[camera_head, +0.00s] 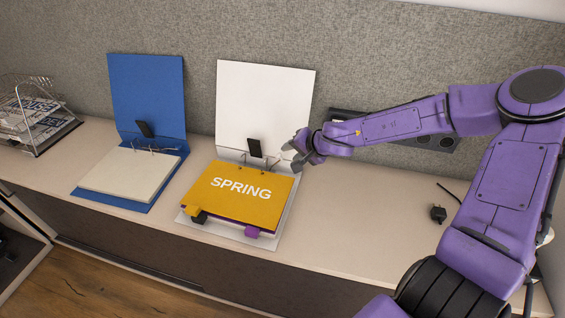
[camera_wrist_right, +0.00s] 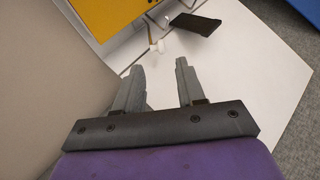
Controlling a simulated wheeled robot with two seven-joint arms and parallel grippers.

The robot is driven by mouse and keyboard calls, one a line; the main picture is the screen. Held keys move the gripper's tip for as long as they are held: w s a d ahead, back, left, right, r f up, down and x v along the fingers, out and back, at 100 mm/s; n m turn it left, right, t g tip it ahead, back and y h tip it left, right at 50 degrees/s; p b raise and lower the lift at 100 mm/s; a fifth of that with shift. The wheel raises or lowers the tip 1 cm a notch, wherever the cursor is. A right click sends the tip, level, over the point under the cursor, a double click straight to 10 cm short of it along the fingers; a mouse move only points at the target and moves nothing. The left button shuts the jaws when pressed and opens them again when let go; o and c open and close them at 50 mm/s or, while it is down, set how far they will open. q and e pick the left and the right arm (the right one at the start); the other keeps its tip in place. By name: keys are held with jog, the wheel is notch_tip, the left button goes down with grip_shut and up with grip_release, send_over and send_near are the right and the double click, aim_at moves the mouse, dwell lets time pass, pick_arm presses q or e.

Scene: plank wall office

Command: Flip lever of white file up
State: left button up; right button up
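The white file (camera_head: 264,95) lies open on the desk, its cover leaning on the grey partition. A yellow sheet marked SPRING (camera_head: 238,190) lies in it. At its fold are a black plate (camera_head: 254,147) and thin metal ring parts. In the right wrist view the white file (camera_wrist_right: 255,85) fills the background, with the black plate (camera_wrist_right: 195,24) and a small white tip (camera_wrist_right: 158,46) on metal rods ahead of my fingers. My right gripper (camera_head: 292,156) is at the right side of the mechanism. In the wrist view its fingers (camera_wrist_right: 160,75) are apart and nothing is between them.
A blue file (camera_head: 148,85) lies open to the left, with a blank paper stack (camera_head: 130,174) in it. A wire tray (camera_head: 38,118) with magazines stands at far left. A black charger (camera_head: 438,213) lies at right. A dark panel (camera_head: 440,138) is behind my right arm.

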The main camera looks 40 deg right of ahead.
jog(key=b+x, duration=0.1)
jog(key=x, duration=0.4)
jog(key=shift+w+f, duration=0.15)
jog(key=shift+f, duration=0.15)
jog(key=shift+w+f, duration=0.15)
jog(key=shift+w, duration=0.1)
